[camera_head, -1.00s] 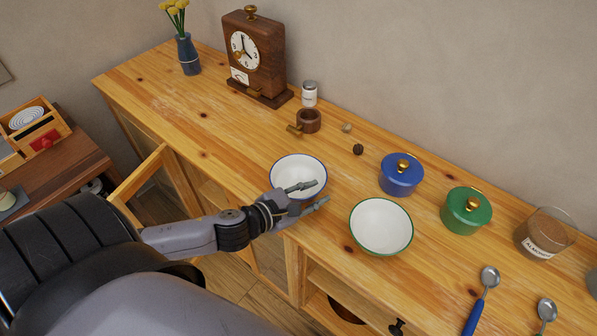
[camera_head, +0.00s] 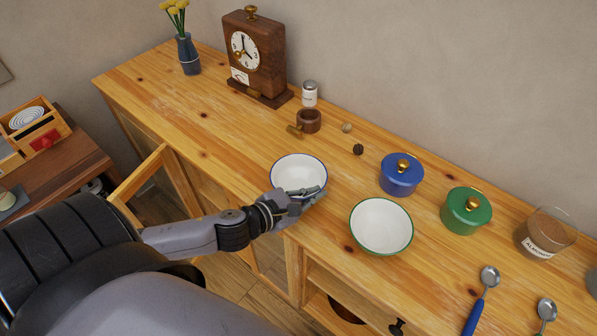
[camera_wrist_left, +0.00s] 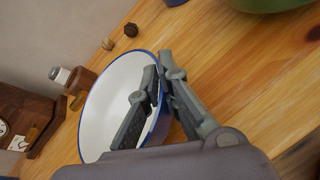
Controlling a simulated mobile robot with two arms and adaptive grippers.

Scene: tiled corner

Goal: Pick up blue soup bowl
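The blue soup bowl is white inside with a blue rim (camera_head: 297,171) and stands upright on the wooden cabinet top, near its front edge. It also shows in the left wrist view (camera_wrist_left: 105,98). My left gripper (camera_head: 316,192) is at the bowl's near right rim. In the left wrist view my left gripper (camera_wrist_left: 158,68) has one finger inside the bowl and one outside, closed with the rim between them. The fingers hide part of the rim. My right gripper is not in view.
A green-rimmed white bowl (camera_head: 381,227) stands just right of the gripper. Blue (camera_head: 401,177) and green (camera_head: 466,213) lidded pots, a wooden cup (camera_head: 308,121) and a clock (camera_head: 262,66) stand behind. A cabinet door (camera_head: 143,178) hangs open below.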

